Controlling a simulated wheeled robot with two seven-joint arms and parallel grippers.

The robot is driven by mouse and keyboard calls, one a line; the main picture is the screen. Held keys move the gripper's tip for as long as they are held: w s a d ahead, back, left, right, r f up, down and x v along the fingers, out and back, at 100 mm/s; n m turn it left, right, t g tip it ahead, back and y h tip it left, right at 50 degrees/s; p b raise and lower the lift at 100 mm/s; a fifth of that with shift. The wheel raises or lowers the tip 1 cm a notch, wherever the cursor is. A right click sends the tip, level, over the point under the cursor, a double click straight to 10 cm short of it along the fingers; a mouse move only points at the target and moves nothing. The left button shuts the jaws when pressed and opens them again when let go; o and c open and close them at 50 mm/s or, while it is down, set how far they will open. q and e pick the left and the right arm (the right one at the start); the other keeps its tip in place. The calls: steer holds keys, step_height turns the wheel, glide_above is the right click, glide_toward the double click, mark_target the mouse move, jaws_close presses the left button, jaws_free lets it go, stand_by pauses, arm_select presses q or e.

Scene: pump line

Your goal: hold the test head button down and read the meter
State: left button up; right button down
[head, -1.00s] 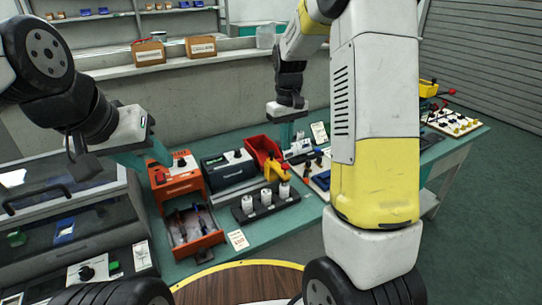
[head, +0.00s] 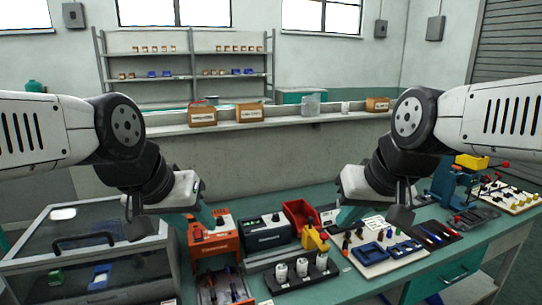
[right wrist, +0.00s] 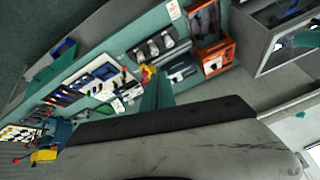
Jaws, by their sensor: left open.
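An orange box (head: 214,240) with a pulled-out drawer and a dark box (head: 268,236) with a pale top plate and knob stand side by side on the teal bench. I cannot tell which is the test head or the meter; no button or reading is clear. Both boxes also show in the right wrist view, the orange one (right wrist: 216,57) at upper right. My left gripper (head: 205,216) is open, above and left of the orange box, apparently empty. My right gripper (head: 346,218) is above the bench right of the red bin; its opening cannot be made out.
A red bin (head: 300,214), a yellow piece (head: 315,240) and a black rack (head: 302,277) with white cylinders are near the dark box. Trays of small parts (head: 385,253) lie to the right. A glass-lidded case (head: 85,250) stands at left. A ledge (head: 290,122) runs behind.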

steer(key=shift+s+a, duration=0.1)
steer(key=shift+s, duration=0.5)
